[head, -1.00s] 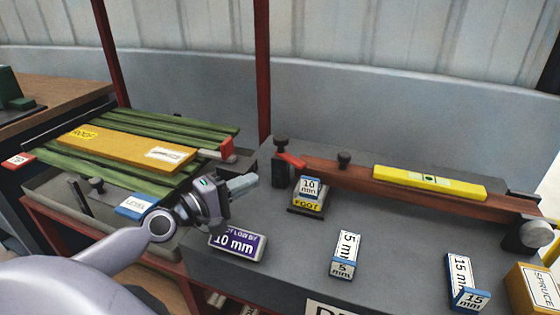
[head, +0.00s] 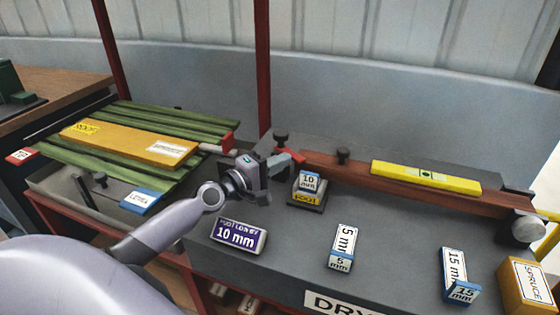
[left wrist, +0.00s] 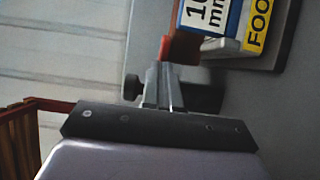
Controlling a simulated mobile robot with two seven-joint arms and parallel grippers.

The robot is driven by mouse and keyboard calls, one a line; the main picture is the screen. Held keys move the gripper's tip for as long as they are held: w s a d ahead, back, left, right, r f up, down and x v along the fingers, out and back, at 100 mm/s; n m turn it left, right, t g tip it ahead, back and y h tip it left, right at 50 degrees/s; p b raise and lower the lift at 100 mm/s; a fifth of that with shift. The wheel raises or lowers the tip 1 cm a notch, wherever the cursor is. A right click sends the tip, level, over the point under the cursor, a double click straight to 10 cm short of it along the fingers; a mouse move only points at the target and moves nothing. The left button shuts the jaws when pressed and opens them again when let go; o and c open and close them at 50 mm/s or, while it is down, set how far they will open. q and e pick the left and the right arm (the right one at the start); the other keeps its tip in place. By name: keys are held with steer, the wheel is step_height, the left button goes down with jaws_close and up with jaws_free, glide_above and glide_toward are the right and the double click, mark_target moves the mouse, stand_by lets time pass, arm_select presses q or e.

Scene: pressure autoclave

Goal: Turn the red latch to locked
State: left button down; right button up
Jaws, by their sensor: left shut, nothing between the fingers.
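The red latch (head: 293,156) is at the left end of the reddish-brown bar (head: 340,168), close to a black knob (head: 281,137). My left gripper (head: 286,162) is shut and empty, with its fingertips at the latch and partly covering it in the head view. In the left wrist view, the closed fingertips (left wrist: 164,68) point at the red latch (left wrist: 166,47); whether they touch it I cannot tell. My right gripper is not in view.
A "10 mm" block on a "FOOT" block (head: 306,194) stands just right of my gripper. A yellow level (head: 425,178) lies on the bar. Labelled blocks (head: 238,236) sit in front. Green slats (head: 180,115) with a yellow-orange board (head: 130,142) are at left.

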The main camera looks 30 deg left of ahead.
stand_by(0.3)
arm_select(q)
steer(key=shift+w+d, duration=0.25)
steer(key=shift+d, duration=0.1)
